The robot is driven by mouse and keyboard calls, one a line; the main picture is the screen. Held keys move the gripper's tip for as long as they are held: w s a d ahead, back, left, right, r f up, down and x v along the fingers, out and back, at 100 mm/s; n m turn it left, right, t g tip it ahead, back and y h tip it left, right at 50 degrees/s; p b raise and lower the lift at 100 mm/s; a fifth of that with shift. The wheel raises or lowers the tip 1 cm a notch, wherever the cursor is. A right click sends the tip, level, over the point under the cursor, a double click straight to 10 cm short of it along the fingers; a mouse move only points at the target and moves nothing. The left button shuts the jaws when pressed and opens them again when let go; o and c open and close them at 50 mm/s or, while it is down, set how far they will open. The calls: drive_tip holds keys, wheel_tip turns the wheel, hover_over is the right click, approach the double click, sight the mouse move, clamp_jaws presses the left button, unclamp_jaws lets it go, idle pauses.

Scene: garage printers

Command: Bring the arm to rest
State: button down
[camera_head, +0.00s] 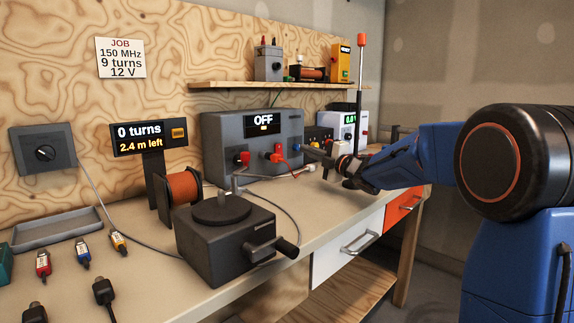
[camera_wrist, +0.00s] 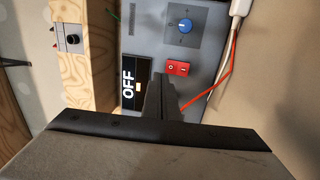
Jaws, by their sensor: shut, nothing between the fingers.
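My arm reaches in from the right in the head view. My gripper (camera_head: 309,153) is held over the bench, pointing left toward the front of the grey power supply (camera_head: 222,138). Its fingers are shut with nothing between them. In the wrist view the gripper (camera_wrist: 160,80) shows as dark fingers in front of the power supply's panel, beside its display (camera_wrist: 129,88), which reads OFF. A red rocker switch (camera_wrist: 176,68) and a blue knob (camera_wrist: 185,26) are close by on that panel. I cannot tell whether the fingertips touch the panel.
A winding jig with a crank (camera_head: 225,238) and a copper wire spool (camera_head: 184,188) stand on the bench (camera_head: 335,208). A shelf (camera_head: 270,85) with small devices hangs above. An upright rod with an orange tip (camera_head: 361,60) stands behind my wrist. A red lead (camera_wrist: 212,88) runs near the fingers.

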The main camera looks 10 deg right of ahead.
drive_tip(key=s+d+f+m+h, duration=0.2)
drive_tip(key=s+d+m+h, duration=0.2)
drive_tip(key=s, duration=0.3)
drive_tip(key=s+d+f+m+g+h, duration=0.1)
drive_tip(key=s+d+f+m+h, duration=0.1)
drive_tip(key=s+m, duration=0.4)
drive_tip(key=s+d+f+m+g+h, duration=0.1)
drive_tip(key=s+d+f+m+h, duration=0.1)
drive_tip(key=s+d+m+h, duration=0.3)
drive_tip(key=shift+s+d+m+h, duration=0.2)
drive_tip(key=shift+s+m+h, duration=0.1)
drive_tip(key=shift+s, duration=0.5)
drive_tip(key=shift+s+d+m+h, duration=0.15)
drive_tip(key=shift+s+m+h, duration=0.15)
drive_tip(key=shift+s, duration=0.5)
drive_tip(key=s+a+f+m+g, duration=0.1)
drive_tip(key=s+f+m+g, duration=0.1)
drive_tip(key=s+f, duration=0.5)
drive_tip(key=s+a+f+m+g, duration=0.1)
drive_tip(key=s+f+m+g, duration=0.2)
drive_tip(key=s, duration=1.2)
drive_tip(key=s+a+f+m+g+y, duration=0.1)
drive_tip(key=s+f+m+g, duration=0.2)
drive_tip(key=s+f, duration=0.7)
drive_tip(key=shift+s+f+g, duration=0.35)
drive_tip(key=shift+s+g, duration=0.25)
drive_tip(key=shift+s, duration=0.5)
